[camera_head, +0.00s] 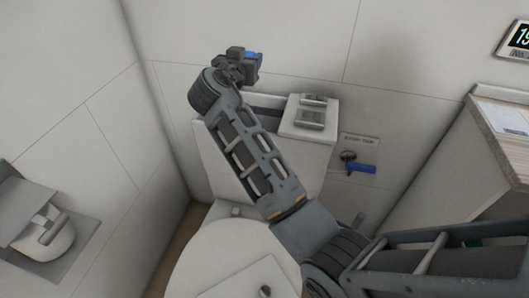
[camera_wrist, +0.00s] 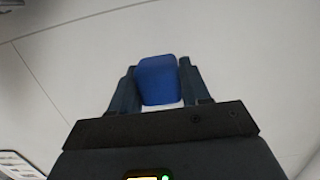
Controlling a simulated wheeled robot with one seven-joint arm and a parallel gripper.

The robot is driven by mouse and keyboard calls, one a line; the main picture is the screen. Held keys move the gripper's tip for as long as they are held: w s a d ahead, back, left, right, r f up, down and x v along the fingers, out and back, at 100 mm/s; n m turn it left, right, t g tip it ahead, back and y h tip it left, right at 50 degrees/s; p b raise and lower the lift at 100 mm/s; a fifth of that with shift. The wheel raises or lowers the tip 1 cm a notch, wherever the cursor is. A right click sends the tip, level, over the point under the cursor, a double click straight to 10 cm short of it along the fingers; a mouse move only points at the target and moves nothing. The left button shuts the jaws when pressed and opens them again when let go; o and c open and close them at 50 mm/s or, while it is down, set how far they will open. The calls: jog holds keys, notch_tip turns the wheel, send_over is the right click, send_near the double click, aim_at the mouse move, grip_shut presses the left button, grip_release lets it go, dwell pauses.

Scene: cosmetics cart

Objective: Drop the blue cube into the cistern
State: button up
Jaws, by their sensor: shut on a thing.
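The blue cube (camera_wrist: 157,80) sits between the two dark fingers of my gripper (camera_wrist: 158,86) in the wrist view, with a finger against each side. In the head view only a bit of the cube (camera_head: 251,54) shows at my gripper (camera_head: 243,62), which is shut on it. My gripper is up near the back wall, above and left of the cistern's visible opening in the picture. The white cistern (camera_head: 312,156) stands behind the toilet, with a dark opening (camera_head: 266,107) along its top. My arm hides part of its front and top.
A white lid-like piece with grey plates (camera_head: 308,125) rests over the cistern's right part. A blue-handled valve (camera_head: 360,168) is on the wall to the right. The toilet lid (camera_head: 228,255) is below, a paper holder (camera_head: 45,235) at left, a counter (camera_head: 497,150) at right.

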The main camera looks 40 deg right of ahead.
notch_tip(320, 180, down, 6)
jog(key=shift+r+b, duration=0.1)
jog(key=shift+b, duration=1.15)
jog(key=o, duration=1.1)
jog(key=v, duration=0.8)
